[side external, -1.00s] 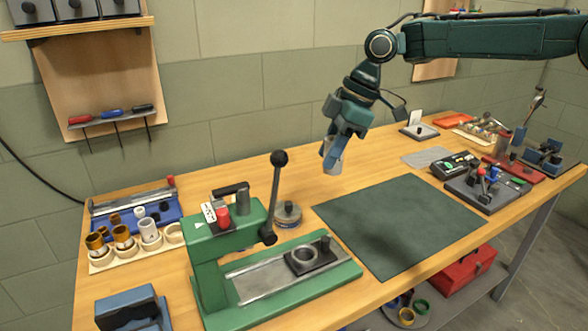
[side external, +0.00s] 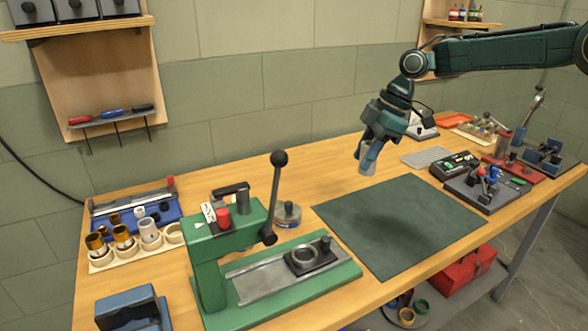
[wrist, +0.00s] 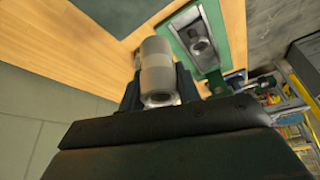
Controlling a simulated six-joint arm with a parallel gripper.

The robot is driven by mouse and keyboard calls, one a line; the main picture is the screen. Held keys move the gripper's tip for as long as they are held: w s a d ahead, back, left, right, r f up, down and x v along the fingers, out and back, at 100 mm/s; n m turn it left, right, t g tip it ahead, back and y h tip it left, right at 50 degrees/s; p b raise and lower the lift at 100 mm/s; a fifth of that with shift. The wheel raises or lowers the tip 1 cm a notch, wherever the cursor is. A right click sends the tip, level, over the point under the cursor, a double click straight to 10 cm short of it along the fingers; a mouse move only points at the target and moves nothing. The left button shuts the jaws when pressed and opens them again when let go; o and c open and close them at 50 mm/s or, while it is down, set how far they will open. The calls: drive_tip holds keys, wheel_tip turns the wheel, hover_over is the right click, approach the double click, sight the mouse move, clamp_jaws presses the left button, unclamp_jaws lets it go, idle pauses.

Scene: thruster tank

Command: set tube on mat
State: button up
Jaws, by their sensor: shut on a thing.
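My gripper (side external: 369,152) is shut on a grey tube (side external: 368,162) and holds it in the air, slightly tilted, above the back edge of the mat. In the wrist view the tube (wrist: 157,62) stands out between the dark fingers of the gripper (wrist: 158,85), with its hollow near end showing. The dark green mat (side external: 400,225) lies flat and bare on the bench, and a shadow falls on it. A corner of the mat (wrist: 115,12) also shows in the wrist view.
A green lever press (side external: 220,265) with a raised black-knobbed lever (side external: 275,195) stands left of the mat. A round metal piece (side external: 287,214) sits behind the press. A rack of rings and tubes (side external: 135,248) is at the left. Control boxes (side external: 485,190) stand right of the mat.

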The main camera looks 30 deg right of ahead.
wheel_tip(320, 180, down, 18)
drive_tip(key=shift+r, duration=0.1)
idle(0.8)
drive_tip(key=o, duration=1)
drive_tip(key=v, duration=1.2)
